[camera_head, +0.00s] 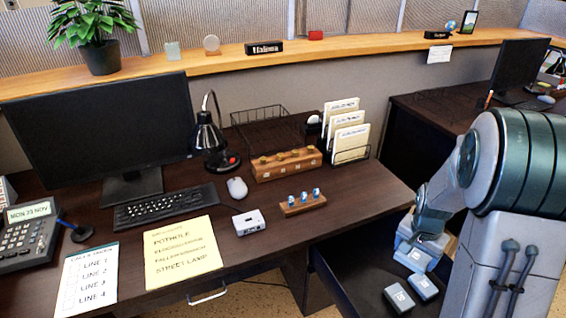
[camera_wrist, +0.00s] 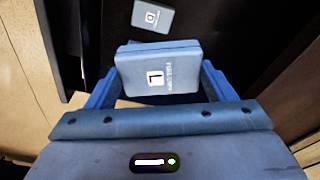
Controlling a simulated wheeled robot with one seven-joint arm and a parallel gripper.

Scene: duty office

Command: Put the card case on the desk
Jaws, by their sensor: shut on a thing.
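A blue-grey card case (camera_wrist: 158,68) with a white symbol and lettering sits between the two blue fingers of my gripper (camera_wrist: 160,84) in the wrist view. My gripper is shut on it. In the head view my gripper (camera_head: 416,250) is at the lower right, over a dark lower surface beyond the desk's right end, with the held case (camera_head: 416,259) partly hidden by it. I cannot tell how far the case is above that surface. The dark brown desk (camera_head: 340,222) fills the left and middle of the head view.
Two similar cases (camera_head: 398,297) (camera_head: 423,286) lie on the dark surface below; one shows in the wrist view (camera_wrist: 152,16). The desk holds a white box (camera_head: 249,222), a wooden stand (camera_head: 303,203), a mouse (camera_head: 237,187) and a file rack (camera_head: 350,154). Its right front part is bare.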

